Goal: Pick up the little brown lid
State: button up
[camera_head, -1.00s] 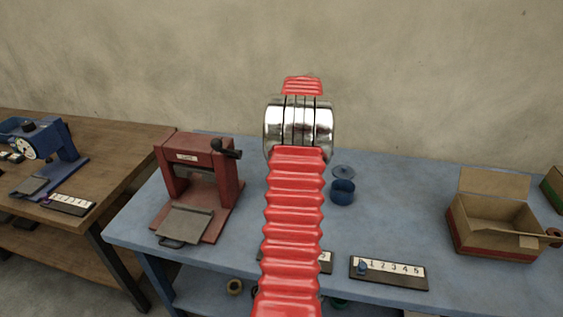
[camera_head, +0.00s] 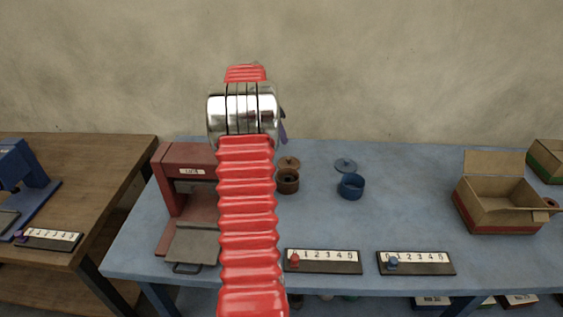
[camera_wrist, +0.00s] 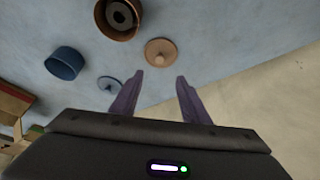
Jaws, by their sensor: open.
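The little brown lid (camera_head: 289,162) lies on the blue table behind a round brown pot (camera_head: 288,183). In the wrist view the lid (camera_wrist: 161,52), a disc with a small knob, lies a little beyond the fingertips, and the open brown pot (camera_wrist: 118,17) is at the top. My gripper (camera_wrist: 159,77) is open and empty, its two dark purple fingers apart, with the lid ahead of the gap between them. In the head view my red arm and silver joint hide most of the gripper; only a purple finger tip shows beside the joint.
A blue pot (camera_head: 351,186) and blue lid (camera_head: 346,165) stand right of the brown pair. A red press (camera_head: 187,160) is at the left. An open cardboard box (camera_head: 497,209) is at the right. Numbered strips (camera_head: 323,261) line the front edge.

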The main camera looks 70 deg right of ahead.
dwell(0.3)
send_over(288, 158)
jog(key=w+a, duration=0.1)
jog(key=a, duration=0.1)
jog(key=shift+f, duration=3.95)
jog(key=shift+f, duration=0.1)
jog(key=shift+x, duration=2.5)
jog(key=shift+w, duration=0.1)
